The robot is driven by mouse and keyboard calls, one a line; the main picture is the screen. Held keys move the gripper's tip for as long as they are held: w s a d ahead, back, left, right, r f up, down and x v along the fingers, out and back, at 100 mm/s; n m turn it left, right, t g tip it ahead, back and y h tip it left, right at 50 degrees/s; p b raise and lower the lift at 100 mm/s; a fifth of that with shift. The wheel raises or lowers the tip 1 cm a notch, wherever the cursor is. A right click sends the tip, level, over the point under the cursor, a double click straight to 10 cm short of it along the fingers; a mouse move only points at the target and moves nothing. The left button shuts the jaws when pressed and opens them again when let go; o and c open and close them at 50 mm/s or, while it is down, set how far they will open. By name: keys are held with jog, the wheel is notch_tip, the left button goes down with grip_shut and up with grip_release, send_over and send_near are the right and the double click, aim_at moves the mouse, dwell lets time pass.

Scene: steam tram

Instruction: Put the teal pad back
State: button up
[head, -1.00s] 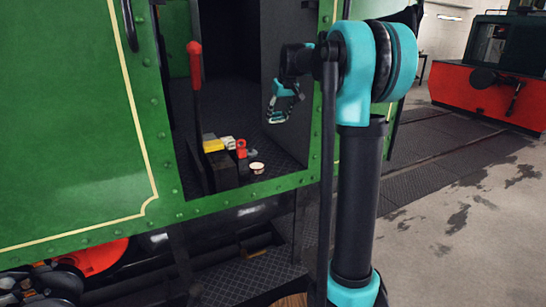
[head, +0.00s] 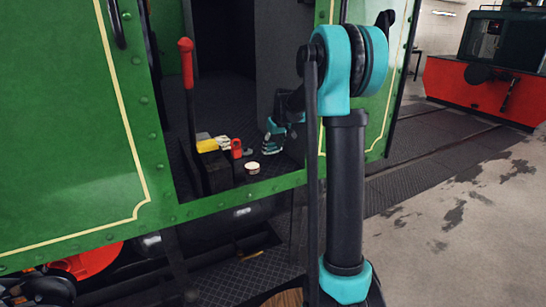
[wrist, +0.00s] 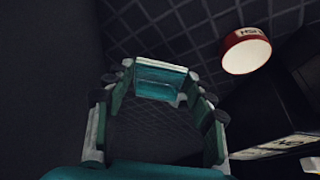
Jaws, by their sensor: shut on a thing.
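My gripper (head: 270,143) is inside the tram's doorway, low over the dark cab floor and to the right of a small round tin. In the wrist view its jaws (wrist: 158,92) are closed around a teal piece (wrist: 160,76), which I take to be the teal pad. The pad lies across between the fingertips, with dark patterned floor behind it. In the head view I cannot tell the pad from the teal parts of my gripper. Whether the pad touches the floor is not clear.
A red-handled lever (head: 186,65) stands at the doorway's left.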

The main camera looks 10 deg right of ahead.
aim_at(271, 161)
jog(key=shift+f, duration=2.1)
jog(key=shift+f, duration=0.1)
jog(key=o, duration=1.2)
jog(key=v, duration=1.2)
jog(key=s+f+m, duration=0.1)
jog(key=s+f, duration=0.5)
jog(key=s, duration=0.6)
jog(key=s+f+m+h, duration=0.1)
jog(key=s+f, duration=0.5)
jog(key=s, duration=0.5)
jog(key=s+f+m, duration=0.1)
jog(key=s+f, duration=0.5)
jog(key=s, duration=0.6)
jog(key=shift+s+d+f+m, duration=0.25)
jog(key=shift+s+d+m, duration=0.05)
jog(key=shift+d, duration=0.15)
